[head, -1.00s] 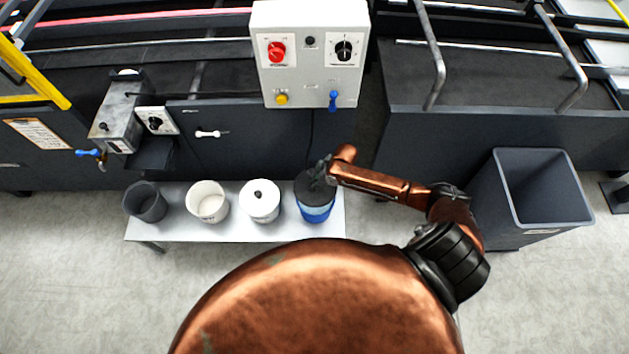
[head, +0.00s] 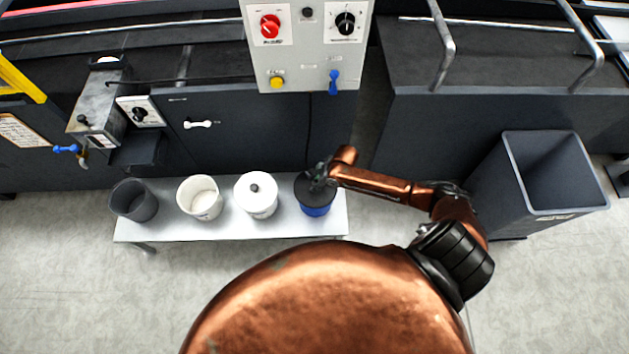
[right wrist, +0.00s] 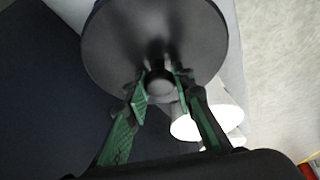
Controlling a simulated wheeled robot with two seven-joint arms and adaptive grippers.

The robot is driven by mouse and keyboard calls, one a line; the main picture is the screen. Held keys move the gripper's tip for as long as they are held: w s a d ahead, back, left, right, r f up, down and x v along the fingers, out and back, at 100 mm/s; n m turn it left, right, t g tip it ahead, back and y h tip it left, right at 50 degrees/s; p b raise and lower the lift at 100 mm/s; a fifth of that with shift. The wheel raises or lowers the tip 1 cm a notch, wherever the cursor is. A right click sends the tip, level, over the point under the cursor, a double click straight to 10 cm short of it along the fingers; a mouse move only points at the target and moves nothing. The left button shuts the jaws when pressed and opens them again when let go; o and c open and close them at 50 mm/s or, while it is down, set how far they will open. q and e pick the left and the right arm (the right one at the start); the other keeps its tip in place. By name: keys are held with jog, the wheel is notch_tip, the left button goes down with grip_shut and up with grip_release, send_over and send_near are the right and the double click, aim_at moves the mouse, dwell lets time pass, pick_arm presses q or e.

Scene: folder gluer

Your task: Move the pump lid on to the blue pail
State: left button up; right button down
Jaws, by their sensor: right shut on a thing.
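The pump lid is a round black disc (head: 313,192) with a knob. It lies over the blue pail (head: 315,211), which stands at the right end of the bench. My right gripper (head: 321,178) is at the top of the lid and shut on its knob. In the right wrist view the black lid (right wrist: 150,35) fills the top, with its knob between the green-padded fingers (right wrist: 160,85). The lid hides the pail's mouth, and I cannot tell if it rests fully on the rim. My left gripper is not in view.
On the pale bench (head: 230,228) stand a white lidded pail (head: 256,203), an open white pail (head: 200,206) and a dark grey pail (head: 133,207). A large grey bin (head: 540,195) is at the right. The machine's control box (head: 306,50) rises behind the bench.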

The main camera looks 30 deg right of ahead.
jog(key=shift+f, duration=0.15)
jog(key=c, duration=1.6)
grip_release()
jog(key=v, duration=1.2)
